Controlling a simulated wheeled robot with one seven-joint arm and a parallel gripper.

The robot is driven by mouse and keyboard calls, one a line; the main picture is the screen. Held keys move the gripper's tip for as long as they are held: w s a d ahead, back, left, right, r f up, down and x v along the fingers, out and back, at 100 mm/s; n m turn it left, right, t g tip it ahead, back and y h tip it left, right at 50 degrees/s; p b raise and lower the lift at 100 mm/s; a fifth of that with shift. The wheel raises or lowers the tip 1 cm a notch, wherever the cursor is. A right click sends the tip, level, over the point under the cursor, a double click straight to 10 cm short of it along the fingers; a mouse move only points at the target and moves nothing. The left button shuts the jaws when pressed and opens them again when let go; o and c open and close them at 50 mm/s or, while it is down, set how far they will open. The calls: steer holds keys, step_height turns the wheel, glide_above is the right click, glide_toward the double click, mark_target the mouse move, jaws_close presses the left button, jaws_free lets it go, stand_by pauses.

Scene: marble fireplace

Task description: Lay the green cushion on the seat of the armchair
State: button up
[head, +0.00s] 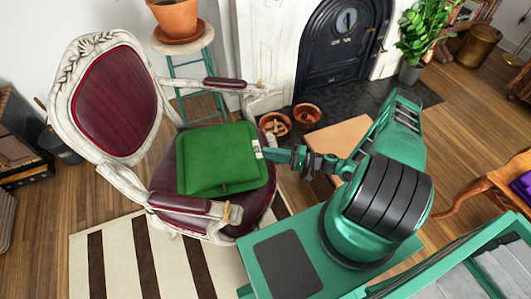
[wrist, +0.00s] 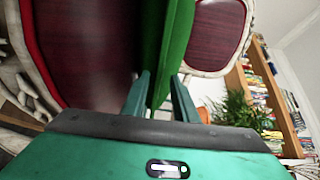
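The green cushion (head: 218,158) is roughly flat over the seat of the armchair (head: 118,110), between the two armrests. My gripper (head: 268,154) is at the cushion's right edge, by a small white tag. In the wrist view the cushion (wrist: 171,45) shows edge-on between my two fingers (wrist: 160,100), which are shut on it. The dark red seat (wrist: 95,50) shows to one side with a gap, so the cushion appears held above it. The backrest (wrist: 215,35) is on the other side. The cushion hides much of the seat in the head view.
A teal stool (head: 186,72) with a terracotta pot (head: 176,18) stands behind the chair. Small pots (head: 306,115) sit by the black fireplace (head: 340,45). The armrests (head: 195,205) flank the seat. A striped rug (head: 120,262) lies in front.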

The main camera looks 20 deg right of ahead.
steer(key=v, duration=0.9)
steer(key=s+d+r+n+g+h, duration=0.25)
steer(key=r+g+h, duration=0.3)
steer(key=r, duration=0.85)
steer(key=s+d+r+n+g+h, duration=0.2)
steer(key=d+r+g+h, duration=0.3)
steer(key=r, duration=0.9)
steer(key=s+a+r+m+h, duration=0.3)
steer(key=s+r+m+h, duration=0.1)
steer(key=s+r, duration=1.4)
steer(key=shift+s+a+r, duration=0.25)
steer(key=shift+s+r, duration=0.1)
steer(key=shift+s, duration=0.85)
steer(key=shift+t, duration=0.25)
